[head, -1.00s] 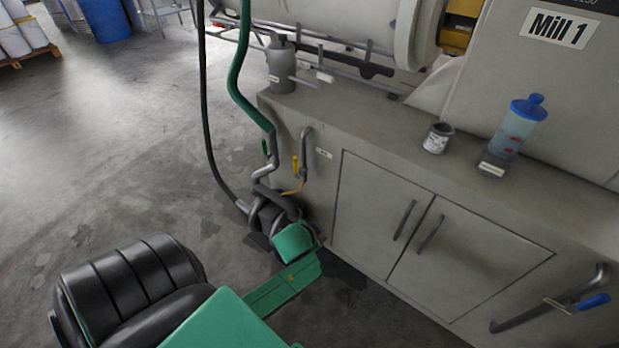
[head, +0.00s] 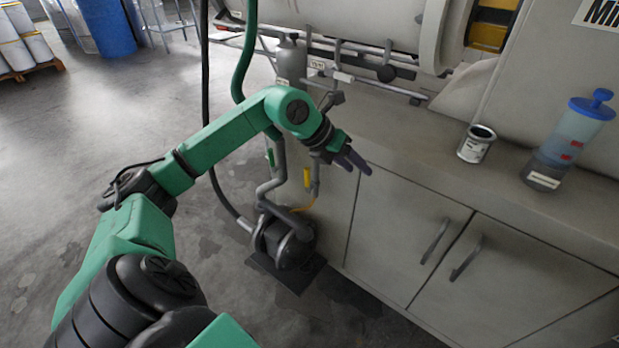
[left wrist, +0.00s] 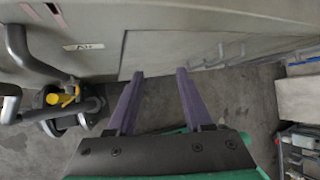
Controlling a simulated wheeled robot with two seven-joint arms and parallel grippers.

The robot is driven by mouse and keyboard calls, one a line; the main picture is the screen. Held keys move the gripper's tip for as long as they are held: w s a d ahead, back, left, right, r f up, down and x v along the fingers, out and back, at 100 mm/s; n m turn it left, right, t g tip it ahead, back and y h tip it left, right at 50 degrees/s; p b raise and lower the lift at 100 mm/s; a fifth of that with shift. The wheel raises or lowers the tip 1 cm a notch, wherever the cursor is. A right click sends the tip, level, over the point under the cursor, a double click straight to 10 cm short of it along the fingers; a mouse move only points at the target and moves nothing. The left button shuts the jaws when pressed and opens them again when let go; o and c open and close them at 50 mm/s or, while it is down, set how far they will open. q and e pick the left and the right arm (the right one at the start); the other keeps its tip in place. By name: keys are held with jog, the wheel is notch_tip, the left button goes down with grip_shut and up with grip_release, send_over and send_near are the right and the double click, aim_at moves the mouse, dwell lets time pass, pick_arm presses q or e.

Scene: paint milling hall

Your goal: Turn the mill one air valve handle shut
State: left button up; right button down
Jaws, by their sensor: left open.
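A yellow valve handle (head: 307,178) stands upright on a pipe at the left end of the grey mill cabinet. It also shows in the left wrist view (left wrist: 65,98), left of my fingers. A small label (left wrist: 83,46), which seems to read "Air", is on the panel near the pipe. My left gripper (head: 352,163) is open and empty, above and to the right of the yellow handle in the head view and apart from it. Its two purple fingers (left wrist: 160,75) point toward the cabinet front. My right gripper is not in view.
A black pump (head: 290,245) with bent pipes stands on the floor below the valve. A small green handle (head: 270,157) is on the neighbouring pipe. An open can (head: 476,145) and a blue-lidded container (head: 570,140) stand on the cabinet top.

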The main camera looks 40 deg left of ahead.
aim_at(309, 176)
pick_arm(q)
jog(key=s+a+n+g+y, duration=0.1)
jog(key=s+a+y, duration=0.15)
jog(key=a, duration=0.45)
jog(key=s+a+n+g+y, duration=0.1)
jog(key=a+y, duration=0.2)
jog(key=a, duration=0.3)
jog(key=b+x, duration=0.1)
jog(key=x, duration=1.2)
jog(key=shift+s, duration=0.15)
jog(key=shift+w+f, duration=0.2)
jog(key=shift+f, duration=0.3)
grip_shut()
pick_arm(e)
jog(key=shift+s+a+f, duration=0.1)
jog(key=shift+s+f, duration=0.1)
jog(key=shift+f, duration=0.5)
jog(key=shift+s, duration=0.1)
